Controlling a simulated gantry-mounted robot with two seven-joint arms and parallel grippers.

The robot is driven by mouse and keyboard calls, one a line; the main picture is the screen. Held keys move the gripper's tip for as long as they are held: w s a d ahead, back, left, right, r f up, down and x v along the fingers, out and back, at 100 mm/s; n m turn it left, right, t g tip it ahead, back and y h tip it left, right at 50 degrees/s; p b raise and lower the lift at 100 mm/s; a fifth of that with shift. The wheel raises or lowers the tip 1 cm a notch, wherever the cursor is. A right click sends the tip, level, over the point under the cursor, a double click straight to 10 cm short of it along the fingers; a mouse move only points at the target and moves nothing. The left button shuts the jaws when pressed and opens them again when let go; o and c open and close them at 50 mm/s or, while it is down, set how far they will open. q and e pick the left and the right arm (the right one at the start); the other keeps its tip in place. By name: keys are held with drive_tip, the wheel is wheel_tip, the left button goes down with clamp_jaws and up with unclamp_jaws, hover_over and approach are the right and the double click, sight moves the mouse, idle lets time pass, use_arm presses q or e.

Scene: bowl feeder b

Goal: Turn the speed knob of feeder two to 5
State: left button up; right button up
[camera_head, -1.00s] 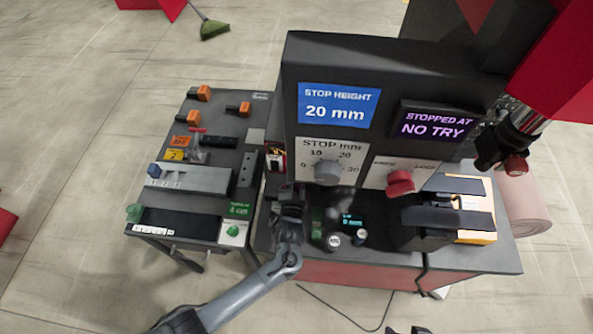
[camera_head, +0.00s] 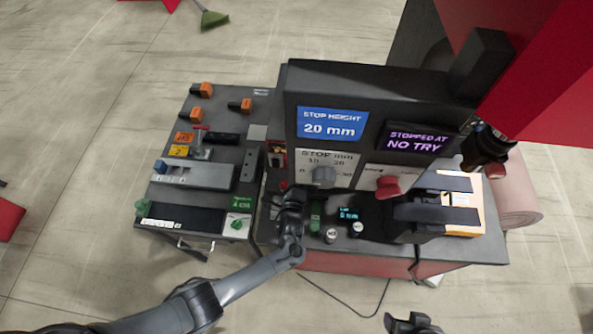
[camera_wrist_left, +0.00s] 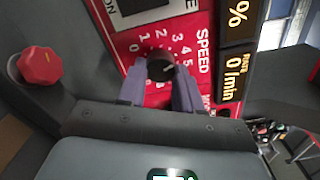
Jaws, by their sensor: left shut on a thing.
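The black speed knob (camera_wrist_left: 161,68) sits on a red plate marked SPEED (camera_wrist_left: 165,45), with numbers around it, in the left wrist view. My left gripper (camera_wrist_left: 160,88) has a finger on each side of the knob and is shut on it. The knob's pointer is too unclear to read. In the head view, my left gripper (camera_head: 291,195) is at the front of the machine, and its wrist hides the knob. Part of my right gripper (camera_head: 403,322) shows at the bottom edge, its two prongs apart and nothing between them.
A red knob (camera_wrist_left: 40,67) stands left of the speed plate. A display (camera_wrist_left: 233,75) right of it reads 0 /min. In the head view, a grey stop knob (camera_head: 323,177) and a red switch (camera_head: 388,186) are close by. Small knobs (camera_head: 331,236) stand right of my gripper.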

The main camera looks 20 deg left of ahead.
use_arm(q)
drive_tip(key=m+p, duration=0.1)
drive_tip(key=m, duration=0.5)
drive_tip(key=shift+f+m+p, duration=0.1)
drive_tip(key=shift+m+p, duration=0.2)
drive_tip(key=shift+p, duration=0.05)
idle(0.5)
drive_tip(key=o, duration=1)
drive_tip(key=shift+o, duration=0.2)
drive_tip(key=shift+s, duration=0.1)
